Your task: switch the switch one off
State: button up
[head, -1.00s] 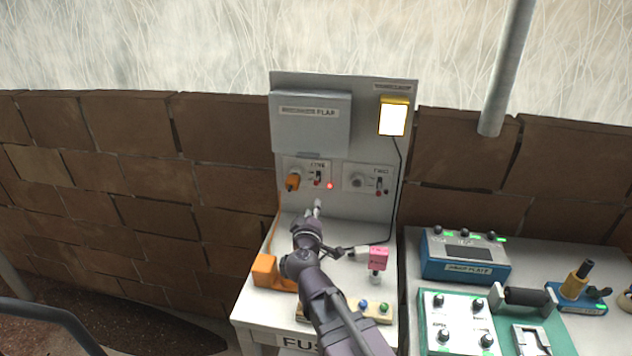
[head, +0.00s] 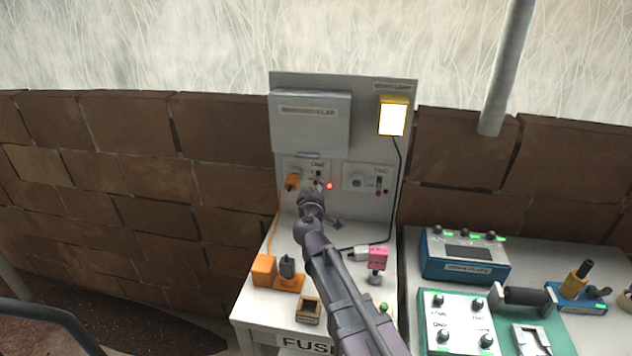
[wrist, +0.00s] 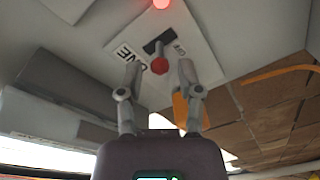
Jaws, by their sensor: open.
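Switch one (head: 318,173) sits on the upright grey panel, beside an orange plug (head: 292,182) in its socket. My gripper (head: 318,187) is right in front of it and hides its lower part in the head view. In the wrist view the red-tipped lever (wrist: 159,65) of switch one stands out from a dark slot next to the label "ONE". My open gripper (wrist: 160,72) has one finger on each side of the lever tip. I cannot tell whether either finger touches it. A red light (head: 330,186) beside the switch is lit.
Switch two (head: 379,186) and an empty socket are to the right. A lit yellow lamp (head: 393,117) and a grey flap (head: 311,122) are above.

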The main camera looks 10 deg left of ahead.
jog(key=shift+w+a, duration=0.2)
jog(key=shift+w, duration=1.4)
grip_shut()
